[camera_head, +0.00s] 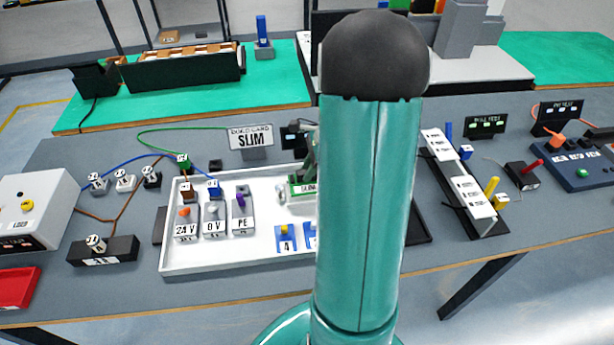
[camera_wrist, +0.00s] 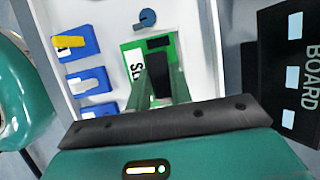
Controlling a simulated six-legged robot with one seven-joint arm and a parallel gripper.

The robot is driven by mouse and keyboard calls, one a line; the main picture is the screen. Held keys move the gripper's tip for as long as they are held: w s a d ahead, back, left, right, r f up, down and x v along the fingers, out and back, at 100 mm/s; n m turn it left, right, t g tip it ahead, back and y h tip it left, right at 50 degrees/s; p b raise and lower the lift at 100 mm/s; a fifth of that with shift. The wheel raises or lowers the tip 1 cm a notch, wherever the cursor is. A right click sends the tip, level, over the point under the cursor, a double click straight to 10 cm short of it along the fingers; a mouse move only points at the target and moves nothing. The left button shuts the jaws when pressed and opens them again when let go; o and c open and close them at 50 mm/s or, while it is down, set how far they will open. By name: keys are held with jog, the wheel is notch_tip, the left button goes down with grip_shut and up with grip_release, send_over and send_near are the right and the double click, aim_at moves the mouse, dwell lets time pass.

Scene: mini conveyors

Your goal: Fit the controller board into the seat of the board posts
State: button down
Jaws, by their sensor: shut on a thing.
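The controller board is green with a white label and a dark block on it. It shows in the wrist view (camera_wrist: 133,48) and partly in the head view (camera_head: 303,188), inside the white tray (camera_head: 190,267). My gripper (camera_wrist: 162,80) is shut on the board at its dark block. In the head view my gripper (camera_head: 311,160) is mostly behind my own arm. The board is at or just above the tray floor; I cannot tell which. I cannot make out the board posts or their seat for certain; the board and fingers cover that spot.
A blue knob (camera_wrist: 148,18) stands close beyond the board. Blue blocks with levers (camera_wrist: 75,47) line the tray's left in the wrist view. A black panel marked BOARD (camera_wrist: 278,110) lies outside the tray. Terminal blocks (camera_head: 213,220) stand in the tray's left part.

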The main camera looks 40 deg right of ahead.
jog(key=shift+w+f, duration=0.45)
jog(key=shift+f, duration=1.5)
jog(key=shift+f, duration=0.1)
jog(key=c, duration=1.3)
grip_release()
jog(key=shift+o, duration=0.2)
